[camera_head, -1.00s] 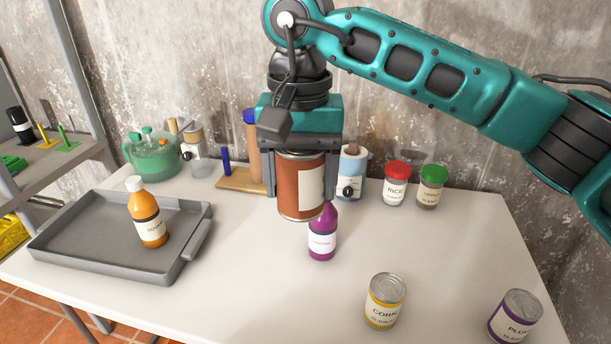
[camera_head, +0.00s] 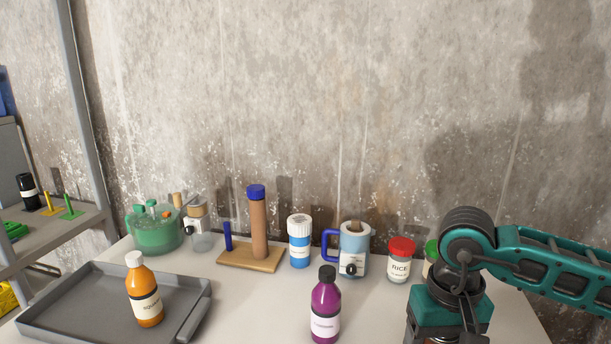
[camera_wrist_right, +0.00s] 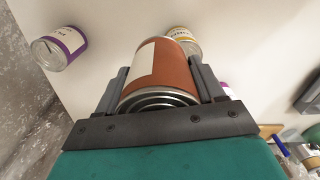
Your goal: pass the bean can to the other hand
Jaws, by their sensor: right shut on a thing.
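The bean can (camera_wrist_right: 178,70), brown-orange with a pale label, is held in my right gripper (camera_wrist_right: 160,82) in the right wrist view. The two fingers press on its sides and its metal end faces the palm. In the head view my right wrist is at the lower right, and its fingers and the can are below the picture's edge. My left gripper is in neither view.
A grey tray (camera_head: 88,277) with an orange bottle (camera_head: 144,290) is at left. A purple bottle (camera_head: 325,308) stands mid-table. Along the back are a blue-white jar (camera_head: 300,242), a mug (camera_head: 354,250) and a rice jar (camera_head: 399,262). Corn (camera_wrist_right: 184,38) and plum (camera_wrist_right: 60,48) cans show in the wrist view.

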